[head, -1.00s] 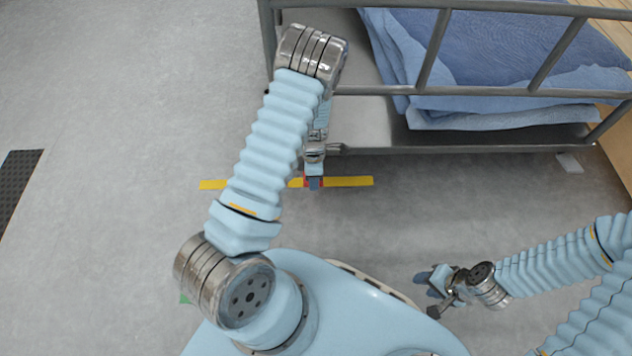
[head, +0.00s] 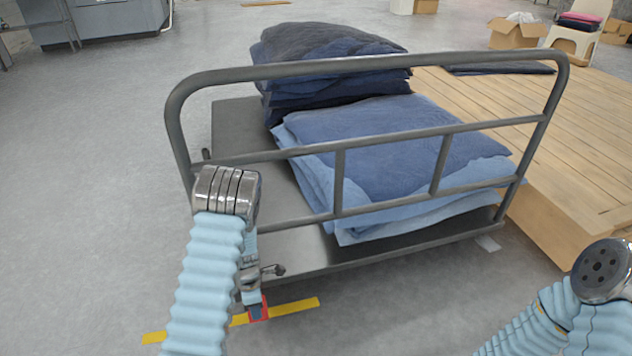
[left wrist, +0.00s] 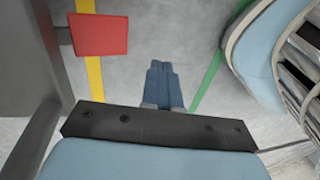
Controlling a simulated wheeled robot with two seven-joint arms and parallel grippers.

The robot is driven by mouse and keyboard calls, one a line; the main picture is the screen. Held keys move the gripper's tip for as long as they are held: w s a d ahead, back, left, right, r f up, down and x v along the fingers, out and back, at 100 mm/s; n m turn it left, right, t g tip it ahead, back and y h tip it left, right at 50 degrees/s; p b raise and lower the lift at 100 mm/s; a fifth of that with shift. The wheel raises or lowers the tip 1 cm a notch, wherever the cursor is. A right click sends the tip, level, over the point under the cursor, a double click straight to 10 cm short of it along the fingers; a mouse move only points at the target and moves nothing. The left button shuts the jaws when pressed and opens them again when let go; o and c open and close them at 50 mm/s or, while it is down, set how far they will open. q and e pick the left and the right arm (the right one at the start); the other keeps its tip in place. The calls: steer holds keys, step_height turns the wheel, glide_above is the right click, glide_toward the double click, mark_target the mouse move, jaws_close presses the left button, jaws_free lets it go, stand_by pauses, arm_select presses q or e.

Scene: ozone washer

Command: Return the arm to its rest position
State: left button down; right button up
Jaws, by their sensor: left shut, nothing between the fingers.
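My left arm comes up from the bottom in the head view and bends down at a metal joint. My left gripper (head: 255,313) hangs in front of the cart's near edge, over the yellow floor line (head: 300,307). In the left wrist view its blue fingers (left wrist: 163,85) are together with nothing between them. A small red plate (left wrist: 100,33) shows beside them, apart from the fingers. My right arm (head: 560,312) shows at the lower right; its gripper is out of view.
A grey metal cart (head: 240,130) with a rail carries folded blue cloth stacks (head: 390,150) close beyond my left arm. A wooden platform (head: 560,150) stands at right. A green floor line (left wrist: 207,82) shows in the wrist view. Floor at left is clear.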

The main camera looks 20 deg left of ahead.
arm_select(q)
steer(key=s+d+r+m+t+h+p, duration=0.1)
steer(key=s+d+m, duration=0.5)
steer(key=d+m, duration=0.3)
steer(key=s+d+r+m+t+h+p, duration=0.1)
steer(key=s+d+r+m+h+p, duration=0.1)
steer(key=s+d+m, duration=0.4)
steer(key=d+m, duration=0.4)
steer(key=m, duration=0.3)
steer(key=shift+d+t, duration=0.2)
steer(key=shift+t, duration=0.1)
steer(key=shift+r, duration=0.1)
